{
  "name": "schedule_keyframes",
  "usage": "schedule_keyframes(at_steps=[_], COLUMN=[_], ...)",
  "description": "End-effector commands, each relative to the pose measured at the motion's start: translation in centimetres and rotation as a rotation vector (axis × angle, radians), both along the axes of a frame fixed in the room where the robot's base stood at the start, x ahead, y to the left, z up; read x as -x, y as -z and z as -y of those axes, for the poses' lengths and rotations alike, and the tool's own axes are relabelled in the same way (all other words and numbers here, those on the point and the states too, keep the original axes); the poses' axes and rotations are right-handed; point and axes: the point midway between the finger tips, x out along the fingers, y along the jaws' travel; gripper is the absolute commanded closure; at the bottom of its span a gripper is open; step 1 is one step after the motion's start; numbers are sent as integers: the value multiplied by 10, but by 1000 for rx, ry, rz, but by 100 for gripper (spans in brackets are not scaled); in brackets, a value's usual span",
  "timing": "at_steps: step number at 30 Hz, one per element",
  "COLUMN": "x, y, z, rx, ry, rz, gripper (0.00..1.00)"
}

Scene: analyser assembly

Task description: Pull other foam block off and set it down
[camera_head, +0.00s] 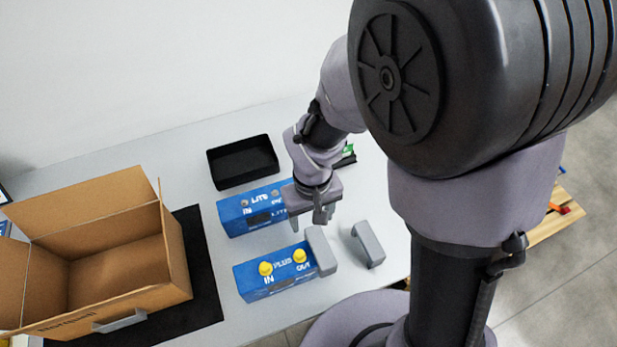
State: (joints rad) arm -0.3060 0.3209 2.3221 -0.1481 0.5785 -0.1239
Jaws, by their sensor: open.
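A blue analyser (278,280) with two yellow caps and the letters IN, PLUS and OUT lies at the front of the table. A grey foam block (321,252) sits on its right end. A second grey foam block (369,244) stands on the table to the right, apart from the analyser. My gripper (308,218) is open, pointing down just behind and above the foam block on the analyser. Whether its fingers touch that block cannot be told from this view. My gripper partly hides the right end of the blue LITE analyser (240,217) behind.
An open cardboard box (170,260) stands on a black mat (203,285) at the left. An empty black tray (243,178) lies at the back. A small green and black item (348,152) shows behind my arm. Bare table lies around the standing foam block.

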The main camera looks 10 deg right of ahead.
Motion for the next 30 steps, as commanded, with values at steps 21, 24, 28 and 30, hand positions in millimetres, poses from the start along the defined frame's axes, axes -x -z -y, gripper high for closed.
schedule_keyframes(at_steps=[21,24,28,30], x=[0,0,0,0], y=[62,62,62,62], z=[0,0,0,0], rx=[0,0,0,0], ry=[1,1,1,1], rz=[1,1,1,1], gripper=[54,74,99,74])
